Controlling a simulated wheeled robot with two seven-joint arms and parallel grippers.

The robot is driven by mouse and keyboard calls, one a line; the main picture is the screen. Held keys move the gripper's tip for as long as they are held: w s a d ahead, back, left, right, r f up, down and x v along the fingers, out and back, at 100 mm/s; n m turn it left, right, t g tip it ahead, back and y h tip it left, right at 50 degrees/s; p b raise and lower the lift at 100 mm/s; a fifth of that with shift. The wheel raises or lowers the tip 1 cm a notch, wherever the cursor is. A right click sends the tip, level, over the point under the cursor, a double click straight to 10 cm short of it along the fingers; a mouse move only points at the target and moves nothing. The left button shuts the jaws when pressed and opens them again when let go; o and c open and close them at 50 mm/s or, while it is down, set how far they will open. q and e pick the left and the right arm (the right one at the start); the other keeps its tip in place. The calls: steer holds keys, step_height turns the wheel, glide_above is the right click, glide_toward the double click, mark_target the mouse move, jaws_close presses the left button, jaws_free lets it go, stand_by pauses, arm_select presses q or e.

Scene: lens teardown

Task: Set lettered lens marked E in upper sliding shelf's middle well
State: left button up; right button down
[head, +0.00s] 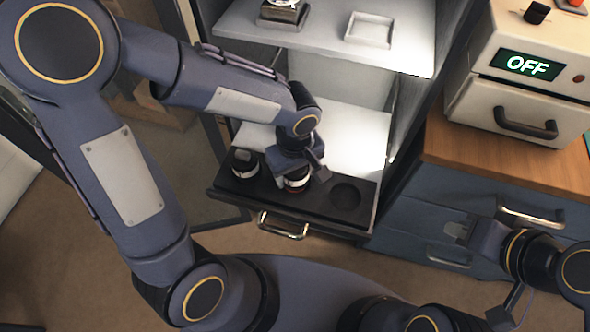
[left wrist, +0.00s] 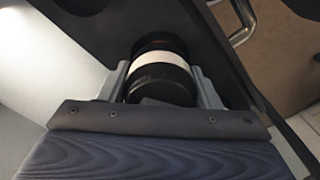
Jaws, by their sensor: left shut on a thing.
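A black lens (head: 297,181) with a white band is at the middle well of the black strip along the front of the pulled-out sliding shelf (head: 232,187). My left gripper (head: 300,178) is shut on this lens from above. In the left wrist view the lens (left wrist: 162,72) sits between both fingers of my left gripper (left wrist: 160,90). I cannot read its letter or tell whether it is fully seated. Another black lens (head: 245,163) stands in the strip's left well. The right well (head: 345,194) is empty. My right gripper (head: 465,232) is at the lower right, apart from the shelf; its opening is unclear.
A fixed upper board (head: 330,35) holds a small stand (head: 283,14) and an empty square tray (head: 369,30). The shelf's metal handle (head: 283,226) projects in front.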

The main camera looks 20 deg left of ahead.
arm_select(q)
steer(key=shift+f+b, duration=1.05)
steer(key=o, duration=1.4)
steer(key=shift+r, duration=0.1)
steer(key=shift+r+p, duration=3.45)
steer(key=shift+r, duration=1)
steer(key=s+a+r+m+t+h+p, duration=0.2)
steer(key=s+a+r+m, duration=0.1)
steer(key=s+a+r, duration=0.2)
steer(key=s+a+r+m+t+h+p, duration=0.1)
steer(key=s+a+r+m+t+p, duration=0.2)
steer(key=r, duration=0.6)
steer(key=s+a, duration=0.2)
steer(key=a, duration=0.1)
steer(key=shift+s+r+m+t+h, duration=0.2)
steer(key=shift+r+m+t+h, duration=0.1)
steer(key=shift+m+h, duration=0.1)
